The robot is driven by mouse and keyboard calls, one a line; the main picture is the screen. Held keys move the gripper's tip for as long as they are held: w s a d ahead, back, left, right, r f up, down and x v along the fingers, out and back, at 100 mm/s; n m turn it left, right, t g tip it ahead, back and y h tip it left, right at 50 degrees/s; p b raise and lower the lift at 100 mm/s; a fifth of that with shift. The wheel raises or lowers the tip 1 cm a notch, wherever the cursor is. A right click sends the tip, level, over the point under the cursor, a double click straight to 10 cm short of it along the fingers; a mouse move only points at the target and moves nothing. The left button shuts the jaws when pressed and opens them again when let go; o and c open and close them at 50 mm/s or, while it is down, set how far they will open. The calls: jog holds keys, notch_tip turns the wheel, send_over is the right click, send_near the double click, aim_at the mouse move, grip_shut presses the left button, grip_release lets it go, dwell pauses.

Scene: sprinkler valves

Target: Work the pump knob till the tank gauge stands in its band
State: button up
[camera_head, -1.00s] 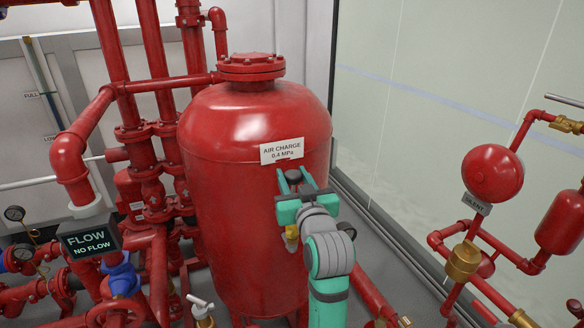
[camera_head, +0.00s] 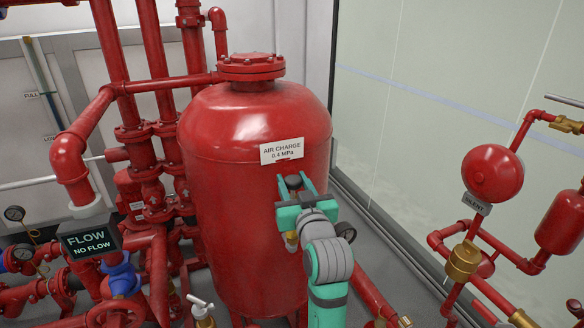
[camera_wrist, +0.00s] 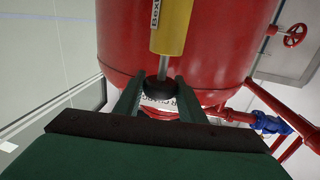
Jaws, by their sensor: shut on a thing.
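The pump knob (camera_wrist: 162,90) is dark and round, on a silver rod below a yellow pump body (camera_wrist: 172,28) in the wrist view. My gripper (camera_wrist: 160,98) is shut on the knob, one finger on each side. In the head view my gripper (camera_head: 294,186) is in front of the red tank (camera_head: 250,125), just below its "AIR CHARGE 0.4 MPa" label. A dark-rimmed gauge (camera_head: 346,232) sits just right of my gripper, seen nearly edge-on; its needle and band cannot be read. My gripper and arm hide most of the pump.
Red pipes and a "FLOW / NO FLOW" sign (camera_head: 87,240) stand at the left. A red bell (camera_head: 492,172) with a "SILENT" tag and brass fittings are at the right. A glass wall runs behind. A silver-handled valve (camera_head: 201,304) is low in front of the tank.

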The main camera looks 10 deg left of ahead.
jog(key=shift+a+r, duration=0.1)
jog(key=shift+r, duration=1.05)
jog(key=shift+r, duration=0.3)
jog(key=shift+f, duration=2.25)
